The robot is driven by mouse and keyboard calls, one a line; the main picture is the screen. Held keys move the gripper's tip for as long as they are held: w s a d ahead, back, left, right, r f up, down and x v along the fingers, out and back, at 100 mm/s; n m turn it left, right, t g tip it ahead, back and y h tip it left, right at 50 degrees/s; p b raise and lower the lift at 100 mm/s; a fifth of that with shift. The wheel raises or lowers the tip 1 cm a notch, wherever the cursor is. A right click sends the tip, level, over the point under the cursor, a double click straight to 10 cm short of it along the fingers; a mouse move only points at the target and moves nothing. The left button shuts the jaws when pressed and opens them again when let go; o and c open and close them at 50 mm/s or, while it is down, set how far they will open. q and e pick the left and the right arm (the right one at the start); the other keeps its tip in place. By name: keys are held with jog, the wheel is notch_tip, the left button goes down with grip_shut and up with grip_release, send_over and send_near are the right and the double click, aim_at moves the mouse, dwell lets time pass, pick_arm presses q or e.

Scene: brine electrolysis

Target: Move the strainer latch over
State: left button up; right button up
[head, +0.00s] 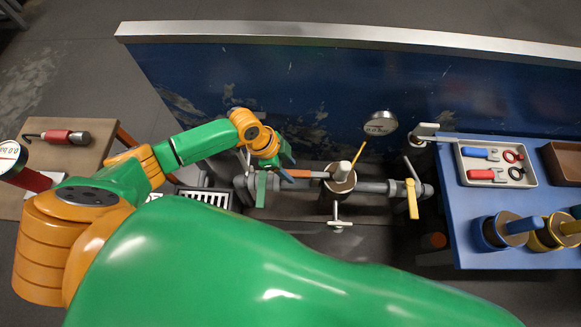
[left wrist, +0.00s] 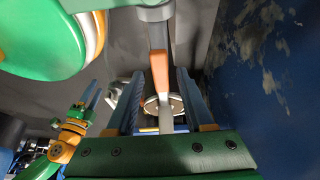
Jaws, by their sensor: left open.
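The strainer (head: 340,178) is a round body with a pale top on a grey pipe run low in front of the blue wall. An orange-gripped lever, apparently its latch (head: 297,173), points left from it. My left gripper (head: 282,160) is open at the lever's left end. In the left wrist view the orange grip (left wrist: 160,72) lies between the two spread blue fingers (left wrist: 162,100). I cannot tell if either finger touches it. What looks like my right gripper (left wrist: 88,97) shows small at the left of that view, its opening unclear.
A green lever (head: 261,190) and a yellow lever (head: 412,198) stand on the pipe left and right of the strainer. A gauge (head: 380,123) is behind. A white T-handle (head: 340,222) is in front. A blue bench (head: 445,210) stands right, a wooden table (head: 85,110) left.

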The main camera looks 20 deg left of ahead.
pick_arm(q)
jog(key=shift+d+f, duration=0.15)
jog(key=shift+f, duration=0.25)
grip_shut()
dwell(1.1)
